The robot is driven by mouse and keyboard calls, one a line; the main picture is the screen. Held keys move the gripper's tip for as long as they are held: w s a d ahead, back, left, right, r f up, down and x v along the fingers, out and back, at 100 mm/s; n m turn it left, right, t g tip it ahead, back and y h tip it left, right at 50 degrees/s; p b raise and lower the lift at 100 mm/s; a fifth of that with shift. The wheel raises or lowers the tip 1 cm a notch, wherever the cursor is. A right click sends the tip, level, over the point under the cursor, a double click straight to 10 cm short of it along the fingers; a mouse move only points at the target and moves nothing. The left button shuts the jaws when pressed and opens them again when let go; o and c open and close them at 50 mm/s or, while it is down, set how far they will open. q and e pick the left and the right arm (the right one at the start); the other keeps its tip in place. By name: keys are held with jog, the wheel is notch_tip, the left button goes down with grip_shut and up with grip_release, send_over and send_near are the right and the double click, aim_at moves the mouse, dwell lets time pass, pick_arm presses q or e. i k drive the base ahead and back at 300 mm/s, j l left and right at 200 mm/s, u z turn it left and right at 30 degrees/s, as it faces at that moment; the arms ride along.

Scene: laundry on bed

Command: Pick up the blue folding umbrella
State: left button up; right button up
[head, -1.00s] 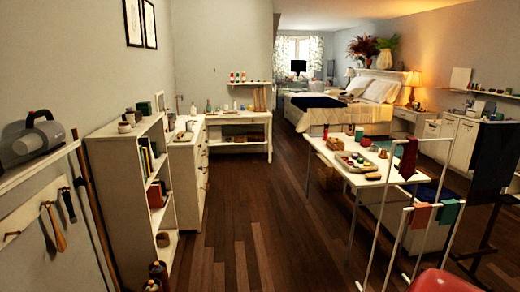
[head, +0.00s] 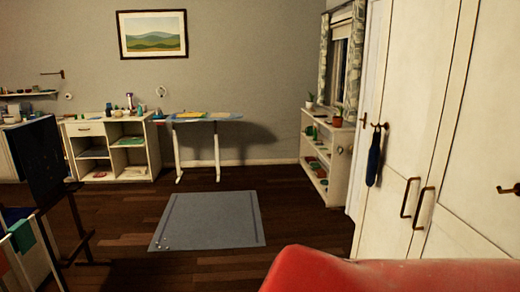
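A dark blue, narrow, elongated item (head: 374,158) hangs from a hook on the white door at the right of the head view. It looks like the folding umbrella, closed and hanging straight down, but it is too small to be certain. Neither of my grippers is in view, and nothing is seen touching the item.
A white wardrobe (head: 465,190) with dark handles fills the right side. A low white shelf (head: 312,160) with plants stands left of the door. A grey mat (head: 208,220) lies on the open wooden floor. An ironing board (head: 205,118) and a white cabinet (head: 150,155) line the back wall.

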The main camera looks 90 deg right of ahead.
aim_at(375, 152)
jog(key=z, duration=3.55)
